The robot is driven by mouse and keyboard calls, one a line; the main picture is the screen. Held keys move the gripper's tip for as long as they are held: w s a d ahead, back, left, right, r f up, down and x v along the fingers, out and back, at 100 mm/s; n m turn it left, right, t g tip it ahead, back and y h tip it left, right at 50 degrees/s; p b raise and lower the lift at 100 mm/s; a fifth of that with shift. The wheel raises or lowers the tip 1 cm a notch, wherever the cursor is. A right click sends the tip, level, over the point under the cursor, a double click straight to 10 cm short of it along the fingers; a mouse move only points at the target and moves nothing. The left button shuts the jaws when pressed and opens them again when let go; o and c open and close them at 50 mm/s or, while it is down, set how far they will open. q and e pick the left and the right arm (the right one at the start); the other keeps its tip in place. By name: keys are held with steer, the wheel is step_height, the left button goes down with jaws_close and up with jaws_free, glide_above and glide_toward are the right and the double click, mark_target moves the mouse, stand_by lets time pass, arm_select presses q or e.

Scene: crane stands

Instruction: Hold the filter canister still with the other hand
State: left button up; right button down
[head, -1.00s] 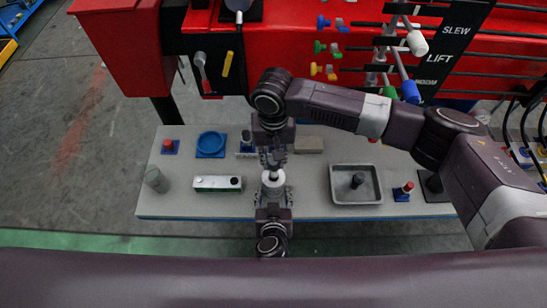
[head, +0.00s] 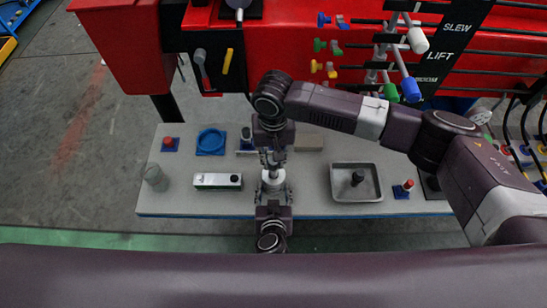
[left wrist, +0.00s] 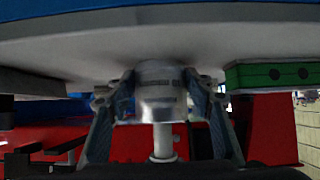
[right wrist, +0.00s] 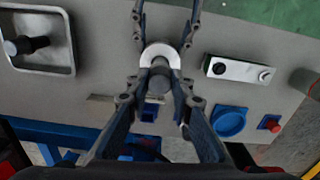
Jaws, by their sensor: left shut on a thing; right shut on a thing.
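The pale filter canister (head: 273,178) stands near the front middle of the grey table. My left gripper (head: 273,186) comes from the front edge, shut around it. In the left wrist view the canister (left wrist: 160,90) appears upside down between the fingers of my left gripper (left wrist: 160,108). My right gripper (head: 271,163) is above the canister, pointing down. In the right wrist view my right gripper (right wrist: 157,92) is shut on a grey cylinder (right wrist: 158,82) above the canister's white rim (right wrist: 160,50). Whether the cylinder touches the canister is hard to tell.
A metal tray (head: 335,195) holding a dark part is to the right. A white-topped green box (head: 217,181), blue round dish (head: 211,140) and grey cup (head: 155,178) are to the left. A tan block (head: 309,142) sits behind. Red crane panel (head: 300,40) levers are beyond.

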steer(key=shift+f, duration=2.3)
steer(key=c, duration=1.6)
jaws_free()
steer(key=shift+r, duration=2.5)
step_height(320, 180, up, 12)
steer(key=shift+r, duration=0.1)
